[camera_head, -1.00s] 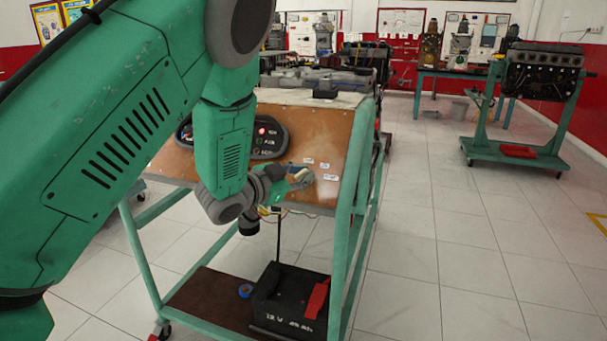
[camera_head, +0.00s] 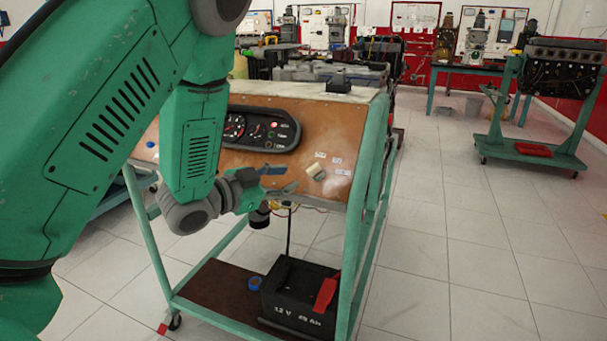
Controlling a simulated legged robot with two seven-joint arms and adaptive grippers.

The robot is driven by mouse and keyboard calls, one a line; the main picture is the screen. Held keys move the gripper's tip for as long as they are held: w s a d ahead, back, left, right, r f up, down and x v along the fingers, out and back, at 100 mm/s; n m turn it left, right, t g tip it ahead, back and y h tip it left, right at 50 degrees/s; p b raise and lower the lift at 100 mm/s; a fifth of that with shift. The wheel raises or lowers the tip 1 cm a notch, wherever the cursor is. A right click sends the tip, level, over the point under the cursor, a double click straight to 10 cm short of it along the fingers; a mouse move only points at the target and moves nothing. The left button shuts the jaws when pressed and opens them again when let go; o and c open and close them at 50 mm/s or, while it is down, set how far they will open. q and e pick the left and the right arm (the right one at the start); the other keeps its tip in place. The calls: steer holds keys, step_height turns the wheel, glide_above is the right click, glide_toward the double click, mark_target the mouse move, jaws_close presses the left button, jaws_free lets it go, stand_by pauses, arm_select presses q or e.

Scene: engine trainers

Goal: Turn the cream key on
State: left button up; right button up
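The cream key (camera_head: 316,172) sits on the brown sloping panel (camera_head: 330,135) of the trainer cart, below small white labels. It looks tilted in the picture. My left gripper (camera_head: 290,179) is just left of the key, with its fingers spread apart and nothing seen between them. A small gap seems to show between the fingertips and the key. The gauge cluster (camera_head: 262,131) on the panel has a red light lit. My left arm covers the left part of the panel. My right gripper is out of view.
The cart's green frame (camera_head: 367,170) runs along the panel's right side. A black battery (camera_head: 299,293) stands on the lower shelf. An engine on a green stand (camera_head: 530,153) is at the right. The floor between is clear.

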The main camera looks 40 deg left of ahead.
arm_select(q)
steer(key=shift+v, duration=1.5)
steer(key=shift+f, duration=0.1)
